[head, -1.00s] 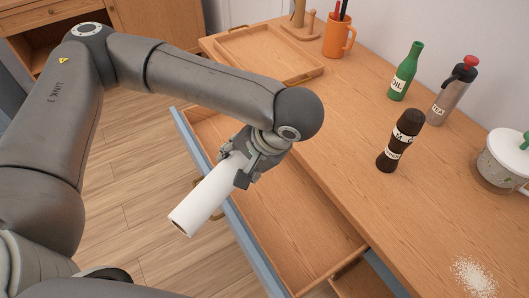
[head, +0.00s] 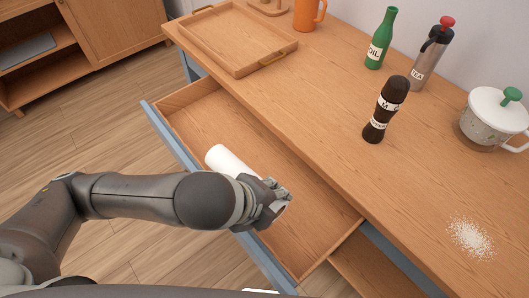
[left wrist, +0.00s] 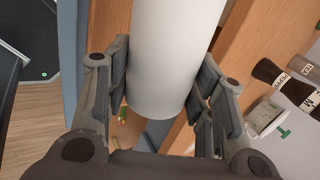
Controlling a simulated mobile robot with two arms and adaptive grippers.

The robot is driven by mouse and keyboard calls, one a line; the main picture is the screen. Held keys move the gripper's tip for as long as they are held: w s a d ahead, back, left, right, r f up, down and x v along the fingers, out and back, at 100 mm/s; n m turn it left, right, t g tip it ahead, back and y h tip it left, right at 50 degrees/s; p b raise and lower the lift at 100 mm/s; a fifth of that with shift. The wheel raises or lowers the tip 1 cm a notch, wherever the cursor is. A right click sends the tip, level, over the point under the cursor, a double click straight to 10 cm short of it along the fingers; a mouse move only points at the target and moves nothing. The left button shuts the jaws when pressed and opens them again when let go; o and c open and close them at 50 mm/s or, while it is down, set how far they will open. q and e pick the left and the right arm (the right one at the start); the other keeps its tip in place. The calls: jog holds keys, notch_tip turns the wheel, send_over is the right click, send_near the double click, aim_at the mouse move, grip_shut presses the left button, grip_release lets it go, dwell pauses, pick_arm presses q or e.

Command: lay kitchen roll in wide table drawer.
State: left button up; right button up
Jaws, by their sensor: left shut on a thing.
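The white kitchen roll (head: 228,160) is held over the open wide table drawer (head: 185,112), lying roughly along its length. My left gripper (head: 268,203) is shut on the roll near its right end. The left wrist view shows the roll (left wrist: 175,60) between the two fingers (left wrist: 165,92). I cannot tell whether the roll touches the drawer floor. The drawer has a wooden inside and a blue front, and looks otherwise empty. My right gripper is not in view.
On the tabletop stand a wooden tray (head: 215,30), orange mug (head: 308,14), green oil bottle (head: 381,40), tea flask (head: 430,60), dark mill (head: 384,112) and lidded pot (head: 490,122). White grains (head: 470,238) lie at right. The drawer's far left part is free.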

pick_arm(q)
jog(key=shift+s+d+r+m+h, duration=0.1)
jog(key=shift+d+m+h, duration=0.2)
jog(key=shift+m, duration=0.2)
jog(key=shift+g, duration=0.3)
jog(key=w+a+f, duration=0.2)
jog(key=w+f, duration=0.2)
jog(key=w+a+f, duration=0.2)
jog(key=w+f, duration=0.2)
jog(key=w+a+f, duration=0.2)
jog(key=w+f, duration=0.2)
jog(key=shift+w+a, duration=0.1)
jog(key=shift+a, duration=0.2)
jog(key=shift+f, duration=0.4)
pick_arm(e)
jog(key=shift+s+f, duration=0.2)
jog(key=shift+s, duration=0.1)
pick_arm(q)
jog(key=shift+f, duration=0.65)
jog(key=o, duration=0.7)
jog(key=shift+o, duration=0.2)
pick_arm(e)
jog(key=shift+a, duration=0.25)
